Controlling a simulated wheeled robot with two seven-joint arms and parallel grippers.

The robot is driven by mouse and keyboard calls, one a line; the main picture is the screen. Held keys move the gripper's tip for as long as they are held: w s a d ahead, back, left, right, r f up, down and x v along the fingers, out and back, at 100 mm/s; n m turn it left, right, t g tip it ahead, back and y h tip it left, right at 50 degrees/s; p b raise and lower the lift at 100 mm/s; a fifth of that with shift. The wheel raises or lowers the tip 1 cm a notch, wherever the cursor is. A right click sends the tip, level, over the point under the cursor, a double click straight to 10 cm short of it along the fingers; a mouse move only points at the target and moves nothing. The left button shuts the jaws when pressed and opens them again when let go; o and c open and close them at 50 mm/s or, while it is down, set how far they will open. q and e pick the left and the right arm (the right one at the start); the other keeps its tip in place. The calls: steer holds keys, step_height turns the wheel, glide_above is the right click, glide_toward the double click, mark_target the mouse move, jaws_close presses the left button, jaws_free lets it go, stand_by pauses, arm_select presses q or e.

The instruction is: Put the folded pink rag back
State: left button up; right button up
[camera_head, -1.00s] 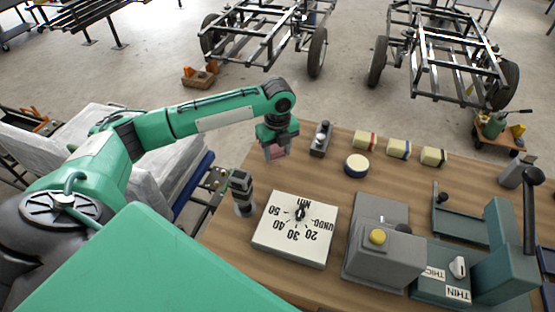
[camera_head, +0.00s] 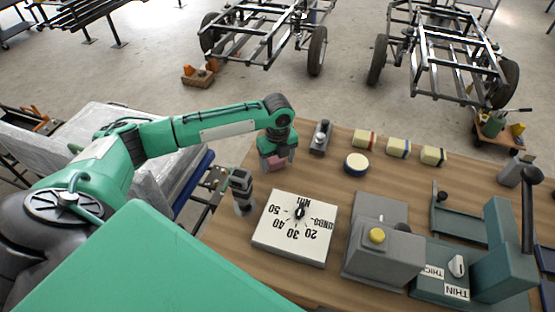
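My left gripper (camera_head: 276,165) reaches over the far left part of the wooden table, pointing down. A small folded pink rag (camera_head: 278,161) shows between its fingers, low, at about the height of the tabletop. The gripper looks shut on the rag. Whether the rag's underside touches the table is hidden. My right gripper is not in view.
A dark upright device (camera_head: 242,192) and a white dial board (camera_head: 294,229) stand nearer. Several yellowish blocks (camera_head: 398,148) line the back. Grey and green machines fill the right front.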

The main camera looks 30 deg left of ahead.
arm_select(q)
steer(key=shift+r, duration=0.3)
step_height(320, 180, up, 4)
steer(key=shift+r+b, duration=0.25)
steer(key=shift+b, duration=0.05)
step_height(320, 180, up, 7)
steer(key=shift+r, duration=0.15)
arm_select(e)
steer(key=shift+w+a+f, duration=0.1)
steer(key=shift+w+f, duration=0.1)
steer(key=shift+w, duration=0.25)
